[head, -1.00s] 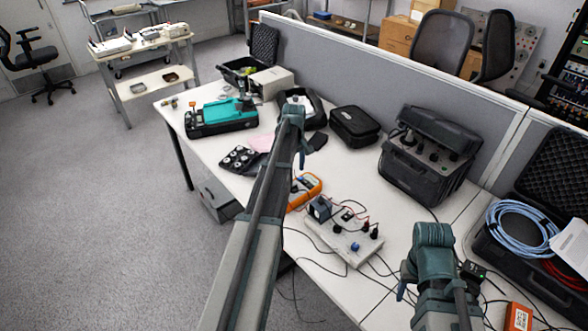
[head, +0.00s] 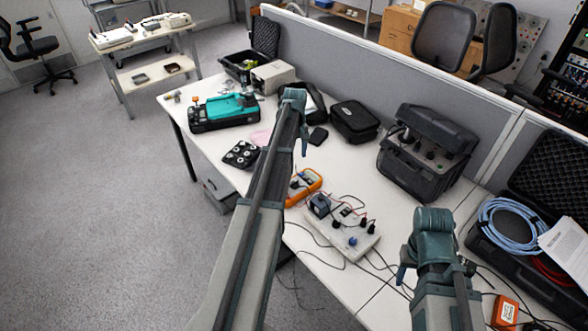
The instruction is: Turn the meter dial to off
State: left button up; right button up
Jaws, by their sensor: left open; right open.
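An orange meter (head: 313,181) lies on the white table, just right of my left forearm. The forearm hides its left part. Dark round parts show on its face, but the dial's setting is too small to read. My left gripper (head: 304,147) hangs from the end of the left arm and appears above and beyond the meter in the head view, apart from it. It is open and empty. My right gripper (head: 401,276) is at the lower right, well away from the meter, also open and empty.
A white board (head: 347,237) with knobs and cables stands right of the meter. A teal device (head: 224,110), black pouch (head: 354,121) and dark case (head: 423,165) stand farther back. An open case (head: 548,289) with blue cable is at right. A grey partition (head: 400,90) runs behind the table.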

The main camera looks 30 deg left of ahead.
aim_at(293, 182)
pick_arm(q)
jog(key=m, duration=1.5)
jog(key=shift+s+a+m, duration=0.2)
jog(key=shift+s+m, duration=0.1)
notch_tip(293, 182, down, 14)
jog(key=b, duration=1.4)
pick_arm(e)
notch_tip(293, 182, down, 14)
jog(key=shift+r, duration=0.1)
pick_arm(q)
jog(key=shift+r, duration=0.1)
grip_shut()
